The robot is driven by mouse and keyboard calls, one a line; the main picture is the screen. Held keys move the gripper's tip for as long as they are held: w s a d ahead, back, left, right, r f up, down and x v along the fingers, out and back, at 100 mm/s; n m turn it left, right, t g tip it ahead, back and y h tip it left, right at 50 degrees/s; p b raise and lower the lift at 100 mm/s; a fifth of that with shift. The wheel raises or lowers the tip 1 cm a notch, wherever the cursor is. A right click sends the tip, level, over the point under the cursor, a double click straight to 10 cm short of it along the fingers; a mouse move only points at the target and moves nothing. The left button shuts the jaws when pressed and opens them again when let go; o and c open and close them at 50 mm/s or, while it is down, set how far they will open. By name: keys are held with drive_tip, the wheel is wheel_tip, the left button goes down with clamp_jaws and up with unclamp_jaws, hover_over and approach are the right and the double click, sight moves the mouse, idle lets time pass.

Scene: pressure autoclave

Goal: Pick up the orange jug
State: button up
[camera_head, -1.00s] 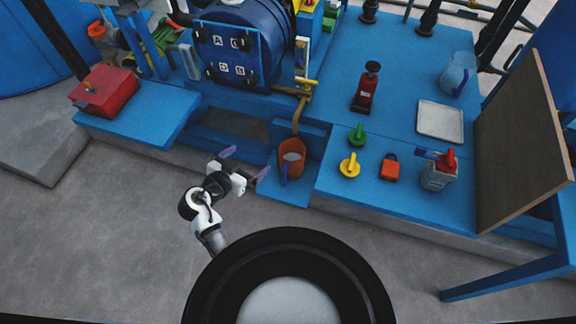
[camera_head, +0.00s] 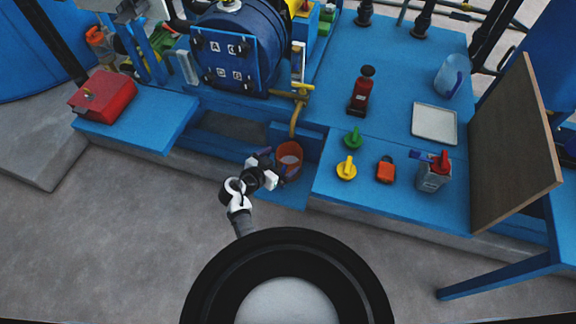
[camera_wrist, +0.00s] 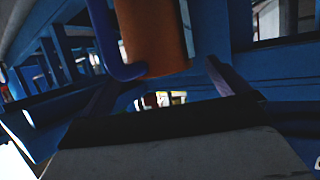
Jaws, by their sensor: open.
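The orange jug (camera_head: 291,151) stands on a low blue ledge below the brass pipe, its open top showing in the head view. Its lower part is partly hidden by my arm. In the wrist view the jug (camera_wrist: 152,35) fills the upper middle, with its blue-purple handle (camera_wrist: 105,40) on its left side. My gripper (camera_head: 275,170) is right at the jug, on its near left side. In the wrist view my gripper (camera_wrist: 160,88) is open, its two purple fingers spread below the jug. The jug appears ahead of the fingers; whether they touch it I cannot tell.
The brass pipe (camera_head: 297,115) hangs just above the jug. The floor at left is clear.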

drive_tip(key=shift+x, duration=1.2)
drive_tip(key=shift+a, duration=0.1)
drive_tip(key=c, duration=1.6)
drive_tip(key=shift+r, duration=0.1)
drive_tip(key=shift+c, duration=0.8)
drive_tip(key=shift+r, duration=0.1)
